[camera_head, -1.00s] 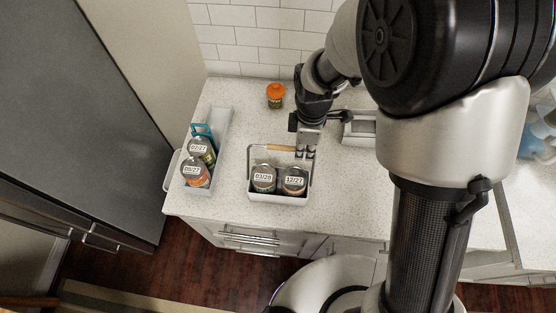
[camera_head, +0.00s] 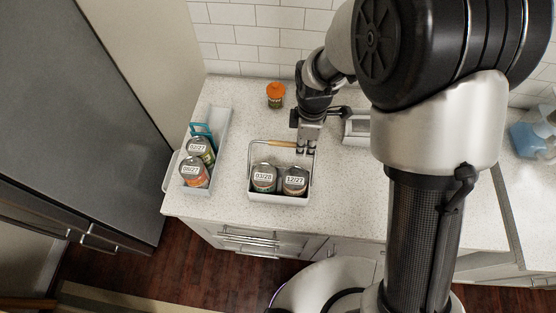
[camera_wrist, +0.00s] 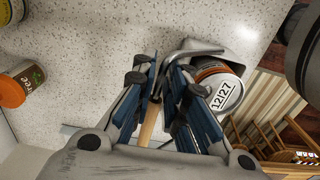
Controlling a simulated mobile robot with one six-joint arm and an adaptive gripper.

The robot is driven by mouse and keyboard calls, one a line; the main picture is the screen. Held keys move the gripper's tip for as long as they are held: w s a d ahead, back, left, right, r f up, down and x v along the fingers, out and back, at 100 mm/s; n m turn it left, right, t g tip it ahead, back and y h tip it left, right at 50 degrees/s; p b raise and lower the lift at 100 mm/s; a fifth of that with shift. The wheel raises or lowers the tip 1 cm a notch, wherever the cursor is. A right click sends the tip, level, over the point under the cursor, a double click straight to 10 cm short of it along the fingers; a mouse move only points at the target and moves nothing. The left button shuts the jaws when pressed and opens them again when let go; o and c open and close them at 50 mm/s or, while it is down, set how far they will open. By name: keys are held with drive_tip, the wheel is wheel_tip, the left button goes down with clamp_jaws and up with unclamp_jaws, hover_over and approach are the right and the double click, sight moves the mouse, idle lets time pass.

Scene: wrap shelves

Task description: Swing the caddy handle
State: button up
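The caddy (camera_head: 256,196) is a small light tray on the counter, with two labelled jars in it, marked 03/28 (camera_head: 264,178) and 12/27 (camera_head: 295,181). Its handle (camera_head: 282,143) is a wire bail with a wooden grip, raised above the caddy's back side. My gripper (camera_head: 306,151) points down at the handle's right end. In the wrist view, the wooden grip (camera_wrist: 148,124) shows between my blue-padded fingers (camera_wrist: 162,82), which stand apart with a gap. Contact with the handle is not clear. The 12/27 jar also shows in the wrist view (camera_wrist: 219,88).
A second caddy (camera_head: 222,130) with a teal handle and two jars, 02/27 and 08/27, stands to the left. An orange-lidded jar (camera_head: 275,96) is behind. A grey tray (camera_head: 355,128) lies right of my gripper. The counter is clear between the caddies.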

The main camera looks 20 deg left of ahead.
drive_tip(key=shift+w+f, duration=0.1)
drive_tip(key=shift+w, duration=0.05)
drive_tip(key=shift+w+f+b, duration=0.3)
drive_tip(key=shift+w+f, duration=0.05)
drive_tip(key=shift+f, duration=0.05)
idle(0.4)
drive_tip(key=o, duration=0.4)
drive_tip(key=shift+o, duration=0.2)
wheel_tip(320, 180, up, 7)
drive_tip(key=p, duration=0.5)
idle(0.5)
